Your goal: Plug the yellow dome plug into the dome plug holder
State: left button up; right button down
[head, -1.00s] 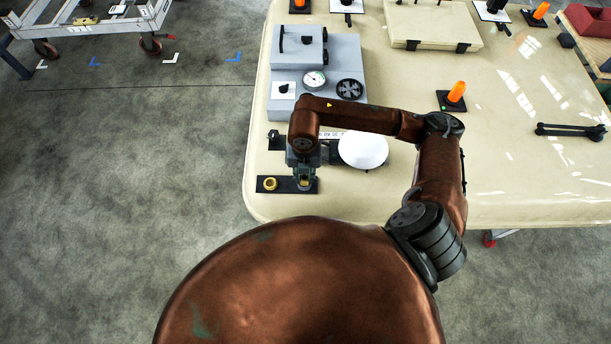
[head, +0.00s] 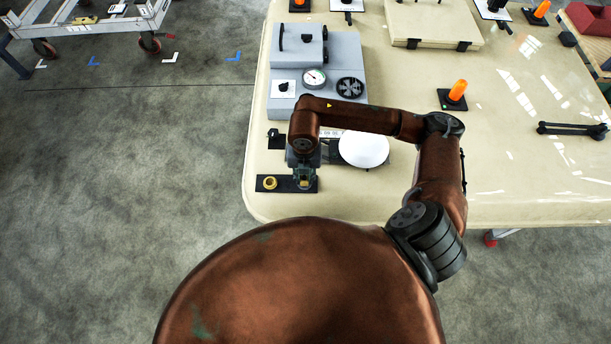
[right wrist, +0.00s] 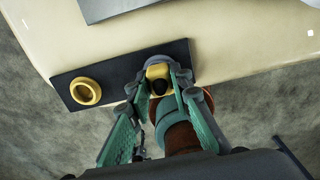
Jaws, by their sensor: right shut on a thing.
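My right gripper (head: 304,184) reaches down over the right end of a dark plate (head: 287,186) at the near left corner of the table. In the right wrist view its green-sided fingers (right wrist: 161,82) are shut on a yellow piece with a dark middle, the yellow dome plug (right wrist: 157,71). The plug is over the right part of the plate (right wrist: 119,75); the fingers hide its lower side, and I cannot tell if it touches the plate. A yellow ring (head: 270,184), seemingly the holder's socket, sits on the plate's left part. My left gripper is out of view.
A white disc (head: 364,149) lies right of the gripper, beneath my forearm. Behind stands a grey box with a gauge (head: 314,77) and black handwheel (head: 350,88). An orange lamp (head: 457,92) stands farther right. The table edge is close in front of the plate.

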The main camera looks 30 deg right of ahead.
jog(key=c, duration=1.7)
grip_release()
jog(key=shift+o, duration=0.2)
notch_tip(320, 180, up, 12)
jog(key=shift+o, duration=0.4)
jog(key=o, duration=1.2)
jog(key=shift+r, duration=0.15)
